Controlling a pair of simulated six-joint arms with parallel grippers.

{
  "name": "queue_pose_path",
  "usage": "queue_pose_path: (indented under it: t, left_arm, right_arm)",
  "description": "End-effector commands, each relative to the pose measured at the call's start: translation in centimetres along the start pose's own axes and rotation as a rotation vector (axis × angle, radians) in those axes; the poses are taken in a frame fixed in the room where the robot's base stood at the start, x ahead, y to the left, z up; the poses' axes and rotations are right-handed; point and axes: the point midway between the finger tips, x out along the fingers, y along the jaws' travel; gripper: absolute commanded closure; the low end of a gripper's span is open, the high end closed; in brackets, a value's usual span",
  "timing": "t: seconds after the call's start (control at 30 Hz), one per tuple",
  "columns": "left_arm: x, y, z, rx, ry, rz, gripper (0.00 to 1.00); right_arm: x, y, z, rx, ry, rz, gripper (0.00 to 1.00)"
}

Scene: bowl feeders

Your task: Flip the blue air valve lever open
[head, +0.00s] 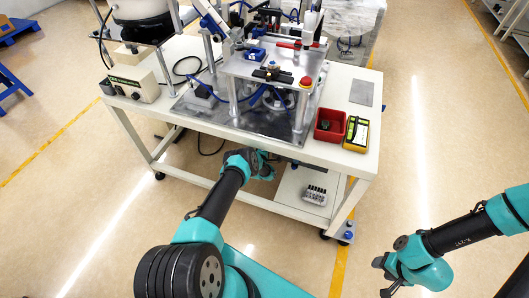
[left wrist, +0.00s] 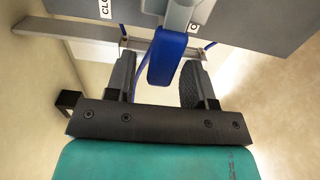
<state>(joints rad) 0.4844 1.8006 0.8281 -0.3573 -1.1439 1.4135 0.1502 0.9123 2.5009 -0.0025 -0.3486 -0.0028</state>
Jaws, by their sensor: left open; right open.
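The blue valve lever (left wrist: 167,57) shows in the left wrist view, hanging from a grey valve body (left wrist: 187,12) under a dark panel. My left gripper (left wrist: 157,80) is open, with one dark finger on each side of the lever. The lever's lower part lies between the fingers; I cannot tell whether either finger touches it. A partly cut-off label reading "CLO" (left wrist: 105,8) is left of the valve. In the head view my left gripper (head: 264,168) is at the table's front edge, and the lever cannot be made out. My right gripper (head: 382,277) is open and empty, low at the right.
The white workbench (head: 200,128) carries a metal fixture (head: 265,75) with a red button (head: 306,82), a red bin (head: 329,126), a yellow meter (head: 356,134) and a control box (head: 133,86). A lower shelf (head: 290,190) is beneath. The floor around my right arm is clear.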

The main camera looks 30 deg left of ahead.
Motion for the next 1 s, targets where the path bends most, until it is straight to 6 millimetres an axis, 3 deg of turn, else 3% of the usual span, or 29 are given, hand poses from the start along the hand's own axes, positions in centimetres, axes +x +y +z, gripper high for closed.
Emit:
queue_pose_path:
  t: [0.43,1.0]
  left_arm:
    - [-2.9,0.0,-0.1,0.0,0.0,-0.002,0.51]
    - [-10.9,-0.1,-0.1,-0.001,0.001,-0.003,0.51]
  right_arm:
    - [0.0,0.0,0.0,0.0,0.0,0.0,0.51]
    - [0.0,0.0,0.0,0.0,0.0,0.0,0.51]
